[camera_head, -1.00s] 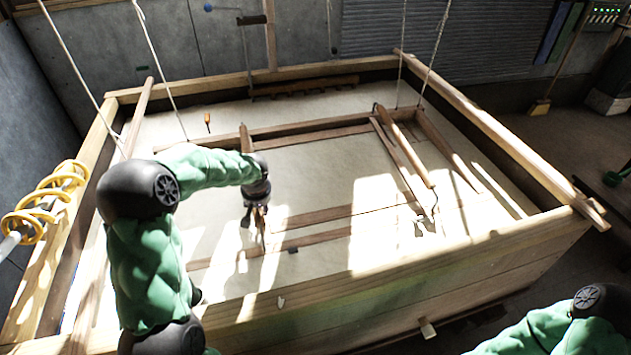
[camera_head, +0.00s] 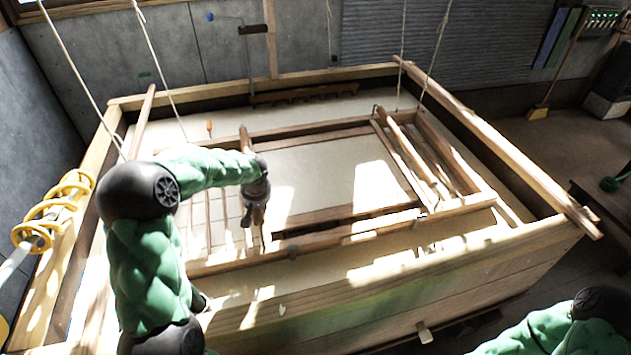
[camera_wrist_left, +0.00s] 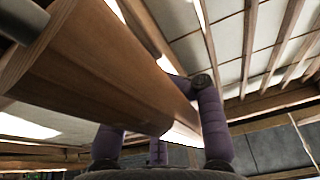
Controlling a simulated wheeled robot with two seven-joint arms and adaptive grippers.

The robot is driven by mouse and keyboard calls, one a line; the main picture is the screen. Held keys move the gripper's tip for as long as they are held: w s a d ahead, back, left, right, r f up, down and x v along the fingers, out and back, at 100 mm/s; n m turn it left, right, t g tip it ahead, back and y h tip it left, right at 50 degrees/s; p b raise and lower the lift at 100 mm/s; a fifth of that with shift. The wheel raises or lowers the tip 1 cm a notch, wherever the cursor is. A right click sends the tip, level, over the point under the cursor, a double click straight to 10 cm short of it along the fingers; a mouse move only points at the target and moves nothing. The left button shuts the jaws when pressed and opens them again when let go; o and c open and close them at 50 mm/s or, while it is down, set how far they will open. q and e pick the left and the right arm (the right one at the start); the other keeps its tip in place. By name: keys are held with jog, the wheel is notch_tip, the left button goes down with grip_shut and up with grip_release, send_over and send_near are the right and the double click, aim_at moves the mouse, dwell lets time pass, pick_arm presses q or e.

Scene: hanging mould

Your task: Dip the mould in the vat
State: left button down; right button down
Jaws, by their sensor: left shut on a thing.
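The mould (camera_head: 370,232) is a large wooden frame with slats and a pale face, hung on ropes over the vat. Its slats and front bar show clear of the pale liquid. The vat (camera_head: 420,268) is a big wooden box filled with that liquid. My left gripper (camera_head: 254,212) is at the left part of the mould, on a wooden bar that crosses it. In the left wrist view, the purple fingers (camera_wrist_left: 160,148) are closed around a thick wooden bar (camera_wrist_left: 95,75). My right arm shows at the lower right, but its gripper is out of view.
Ropes (camera_head: 162,75) run up from the mould on both sides. A long pole (camera_head: 500,145) lies along the vat's right rim. Yellow rings (camera_head: 42,240) hang by the left rim. A wooden peg rack (camera_head: 305,90) is at the back wall.

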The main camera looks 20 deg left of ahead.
pick_arm(q)
notch_tip(320, 180, up, 15)
jog(key=p, duration=1.1)
jog(key=shift+r+g, duration=0.15)
jog(key=shift+g, duration=0.15)
